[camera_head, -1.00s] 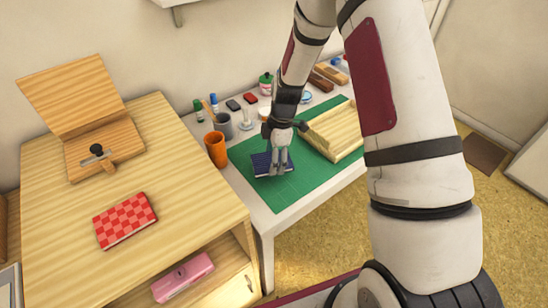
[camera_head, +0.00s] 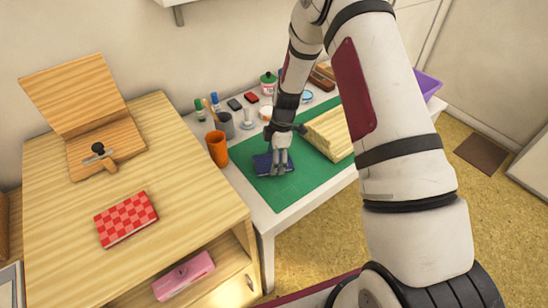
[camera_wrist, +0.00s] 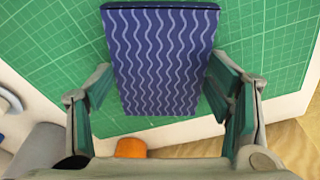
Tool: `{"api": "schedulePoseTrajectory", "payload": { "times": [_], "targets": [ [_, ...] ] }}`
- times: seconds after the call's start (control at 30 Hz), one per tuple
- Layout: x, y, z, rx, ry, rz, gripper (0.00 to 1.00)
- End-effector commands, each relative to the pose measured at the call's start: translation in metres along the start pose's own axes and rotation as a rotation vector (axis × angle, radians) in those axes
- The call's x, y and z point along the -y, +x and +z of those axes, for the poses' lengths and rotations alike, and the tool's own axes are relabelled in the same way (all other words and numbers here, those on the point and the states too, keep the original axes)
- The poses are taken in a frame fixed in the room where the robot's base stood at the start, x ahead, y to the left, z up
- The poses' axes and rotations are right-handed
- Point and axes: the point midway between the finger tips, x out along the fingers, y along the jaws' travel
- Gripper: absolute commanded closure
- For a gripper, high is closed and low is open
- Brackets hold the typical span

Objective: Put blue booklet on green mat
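The blue booklet (camera_head: 262,165), dark blue with pale wavy lines, is at the left part of the green mat (camera_head: 305,183). In the wrist view the booklet (camera_wrist: 165,60) lies between the two fingers of my gripper (camera_wrist: 160,75), and their pads appear to meet its long edges. The booklet looks wider toward the top of that view. In the head view my gripper (camera_head: 281,160) points down at the booklet and hides part of it. I cannot tell whether its underside rests flat on the mat.
An orange cup (camera_head: 217,148) and grey cup (camera_head: 226,125) stand left of the mat. A wooden block (camera_head: 330,135) lies on the mat's right side. A wooden desk with a red checkered booklet (camera_head: 126,219) is at left. The mat's front part is bare.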

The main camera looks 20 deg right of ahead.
Motion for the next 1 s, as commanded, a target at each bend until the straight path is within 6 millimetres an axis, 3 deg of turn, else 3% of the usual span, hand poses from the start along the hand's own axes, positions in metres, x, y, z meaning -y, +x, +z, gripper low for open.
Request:
{"api": "schedulePoseTrajectory", "payload": {
  "times": [0.37,0.53,1.0],
  "targets": [
    [0.0,-0.001,0.0,0.0,-0.001,0.0,0.09],
    [-0.001,-0.011,-0.001,0.0,-0.001,0.003,0.09],
    [-0.001,-0.1,0.0,0.0,-0.001,0.005,0.09]
  ]
}}
